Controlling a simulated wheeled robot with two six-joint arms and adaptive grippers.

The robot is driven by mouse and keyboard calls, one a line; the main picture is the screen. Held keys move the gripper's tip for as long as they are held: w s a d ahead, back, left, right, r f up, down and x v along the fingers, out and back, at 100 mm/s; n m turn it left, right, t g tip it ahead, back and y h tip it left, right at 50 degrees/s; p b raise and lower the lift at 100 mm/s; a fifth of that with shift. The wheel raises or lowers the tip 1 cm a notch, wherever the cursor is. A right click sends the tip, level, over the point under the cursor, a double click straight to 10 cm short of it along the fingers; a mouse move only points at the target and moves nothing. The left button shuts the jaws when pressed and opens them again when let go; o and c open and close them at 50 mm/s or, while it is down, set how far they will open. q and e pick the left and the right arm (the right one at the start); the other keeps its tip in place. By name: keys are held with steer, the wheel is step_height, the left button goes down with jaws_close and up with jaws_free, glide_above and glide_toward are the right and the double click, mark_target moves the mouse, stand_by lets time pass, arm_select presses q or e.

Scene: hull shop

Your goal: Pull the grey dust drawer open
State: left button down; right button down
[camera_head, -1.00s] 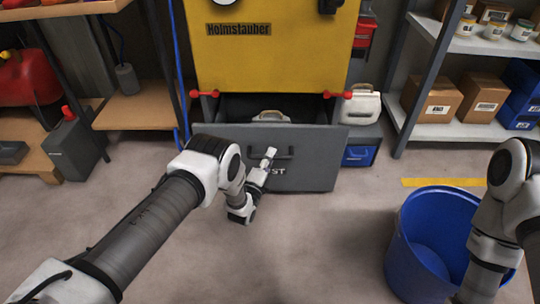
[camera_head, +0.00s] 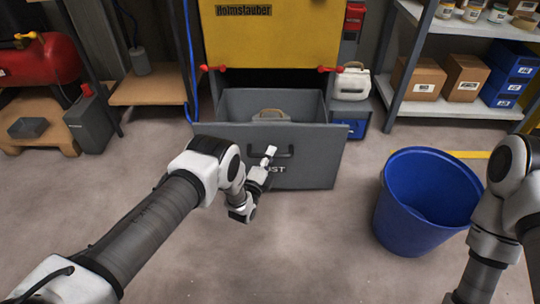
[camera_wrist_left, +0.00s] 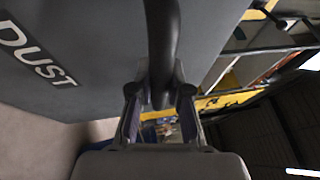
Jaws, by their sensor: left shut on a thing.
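The grey dust drawer (camera_head: 310,171) stands pulled out of the yellow cabinet (camera_head: 262,40), with its inside showing behind the front panel. A light object with a handle lies inside it. My left gripper (camera_head: 268,156) is at the dark bar handle (camera_head: 285,153) on the drawer front. In the left wrist view the handle (camera_wrist_left: 162,45) runs between the two fingers, and the gripper (camera_wrist_left: 160,105) is shut on it. The lettering DUST shows on the panel there. My right arm enters at the right edge, but its gripper is out of view.
A blue bucket (camera_head: 425,200) stands on the floor to the right, near my right arm. Two red clamps (camera_head: 328,70) sit at the cabinet's lower corners. Shelves with boxes (camera_head: 465,76) stand at the right. The floor in front of the drawer is clear.

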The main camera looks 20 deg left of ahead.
arm_select(q)
steer(key=c, duration=1.1)
jaws_free()
steer(key=v, duration=1.2)
